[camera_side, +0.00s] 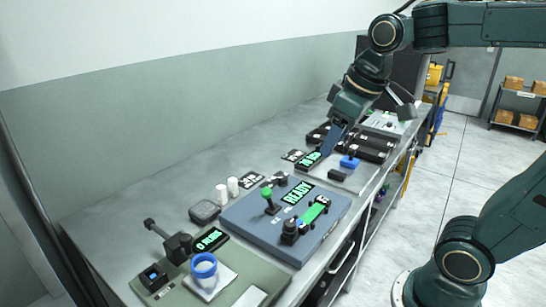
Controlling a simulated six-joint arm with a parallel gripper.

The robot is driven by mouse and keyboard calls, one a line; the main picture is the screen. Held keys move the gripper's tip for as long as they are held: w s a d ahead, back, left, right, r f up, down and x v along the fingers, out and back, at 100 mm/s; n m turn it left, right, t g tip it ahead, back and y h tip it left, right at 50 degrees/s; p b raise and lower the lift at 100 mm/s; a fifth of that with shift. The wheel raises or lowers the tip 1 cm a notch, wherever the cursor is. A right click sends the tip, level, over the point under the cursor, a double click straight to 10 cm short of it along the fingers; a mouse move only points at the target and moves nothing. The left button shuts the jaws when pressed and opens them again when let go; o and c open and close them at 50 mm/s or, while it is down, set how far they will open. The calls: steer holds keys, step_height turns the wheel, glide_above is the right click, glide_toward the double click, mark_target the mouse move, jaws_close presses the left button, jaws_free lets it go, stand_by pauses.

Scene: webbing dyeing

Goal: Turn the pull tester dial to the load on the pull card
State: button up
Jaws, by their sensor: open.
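Two small printed cards, one behind the console (250,180) and one beside the display device (293,155), are too small to read. I cannot tell which part is the dial.
White spools (232,186) and a dark box (205,211) stand left of the console. A blue ring (204,265) sits at the front. The bench's back left is clear.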

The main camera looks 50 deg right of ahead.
steer(key=w+d+g, duration=0.1)
steer(key=w+d, duration=0.2)
steer(key=w, duration=0.4)
steer(key=n+g, duration=0.3)
glide_above(283, 177)
step_height(283, 177, down, 11)
steer(key=shift+f, duration=0.1)
steer(key=shift+s+f, duration=0.1)
steer(key=shift+f, duration=6.75)
steer(key=c, duration=1)
